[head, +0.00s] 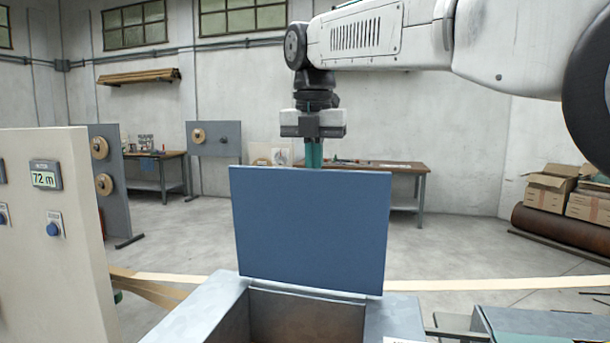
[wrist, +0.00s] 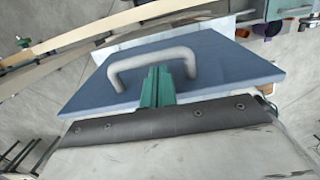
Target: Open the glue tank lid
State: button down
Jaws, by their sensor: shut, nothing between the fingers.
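The blue glue tank lid (head: 309,225) stands upright at the back edge of the grey metal tank (head: 205,312), so the tank's top is open. In the wrist view the lid (wrist: 225,65) shows its outer face with a pale grey bar handle (wrist: 150,62). My gripper (head: 314,155) points down at the lid's top edge, its teal fingertips partly hidden behind the lid. The fingers (wrist: 160,75) are shut and empty. They overlap the handle's opening in the wrist view; I cannot tell whether they touch it.
A cream control panel (head: 60,270) with a display reading 72 m stands at the left. A pale paper strip (head: 500,282) runs across behind the tank. A workbench (head: 400,168) stands behind, and cardboard boxes (head: 550,190) are at the right. Open floor lies between.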

jog(key=shift+w+d+f, duration=0.1)
jog(key=shift+w+f, duration=0.05)
jog(key=shift+w, duration=0.8)
jog(key=shift+w+d+f, duration=0.1)
jog(key=shift+w+d, duration=0.05)
jog(key=shift+w, duration=0.85)
jog(key=shift+w+d+f, duration=0.1)
jog(key=shift+w+f, duration=0.05)
jog(key=shift+w, duration=0.8)
